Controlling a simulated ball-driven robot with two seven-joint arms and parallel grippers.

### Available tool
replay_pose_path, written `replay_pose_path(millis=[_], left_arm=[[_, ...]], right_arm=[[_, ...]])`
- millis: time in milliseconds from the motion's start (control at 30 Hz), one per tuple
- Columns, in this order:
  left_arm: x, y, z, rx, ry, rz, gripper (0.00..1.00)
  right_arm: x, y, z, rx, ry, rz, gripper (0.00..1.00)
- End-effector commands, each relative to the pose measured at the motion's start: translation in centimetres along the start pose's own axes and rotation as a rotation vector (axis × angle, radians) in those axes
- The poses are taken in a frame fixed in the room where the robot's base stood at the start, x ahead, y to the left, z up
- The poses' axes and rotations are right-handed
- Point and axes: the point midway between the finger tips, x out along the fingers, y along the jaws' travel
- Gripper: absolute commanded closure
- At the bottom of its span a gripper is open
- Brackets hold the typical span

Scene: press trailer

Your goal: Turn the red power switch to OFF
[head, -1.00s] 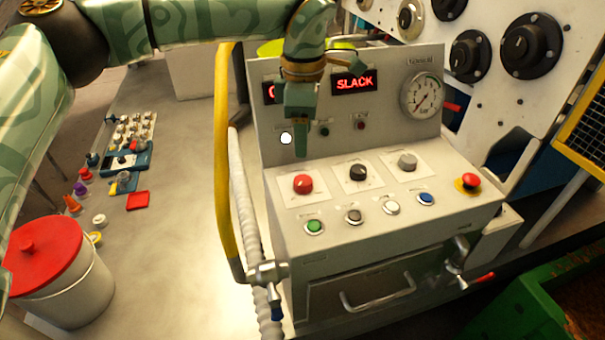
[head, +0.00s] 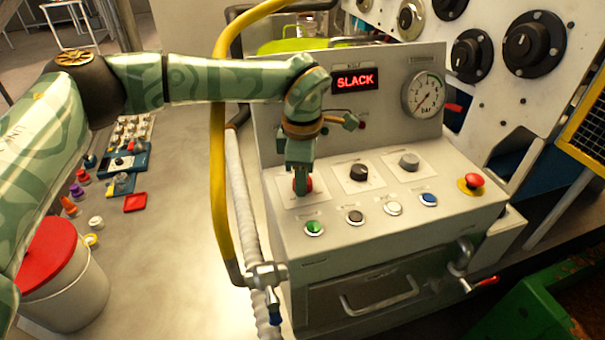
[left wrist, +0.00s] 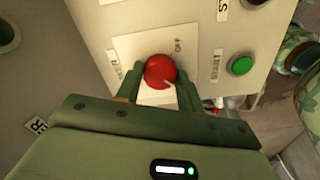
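The red power switch (head: 309,184) is a round knob on a white plate at the left of the console's sloped top. My left gripper (head: 302,186) is down over it and hides part of it. In the left wrist view the red knob (left wrist: 160,69) sits between the two fingertips, one on each side. The fingers stand apart around it; I cannot tell whether they touch it. A small pale mark shows on the knob's lower right edge. The OFF label (left wrist: 178,46) is above and right of the knob. My right gripper is not in view.
A black knob (head: 358,173) and a grey knob (head: 409,162) are to the right. Green (head: 314,228) and blue (head: 429,199) buttons are in the front row. A red emergency button (head: 473,181) is at the right. A yellow rail (head: 219,150) stands left of the console.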

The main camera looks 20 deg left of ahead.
Motion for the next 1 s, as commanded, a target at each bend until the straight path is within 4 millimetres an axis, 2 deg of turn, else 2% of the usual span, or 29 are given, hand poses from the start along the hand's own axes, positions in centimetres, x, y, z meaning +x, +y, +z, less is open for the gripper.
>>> replay_pose_path(millis=[467,667,1000], left_arm=[[-0.3,0.0,0.0,-0.068,0.0,0.0,0.85],[-0.5,0.0,0.0,-0.199,-0.001,0.002,0.85],[-0.5,0.0,0.0,-0.516,-0.001,0.001,0.85]], right_arm=[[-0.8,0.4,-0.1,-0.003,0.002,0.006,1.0],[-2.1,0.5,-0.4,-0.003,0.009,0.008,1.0],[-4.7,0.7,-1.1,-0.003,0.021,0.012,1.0]])
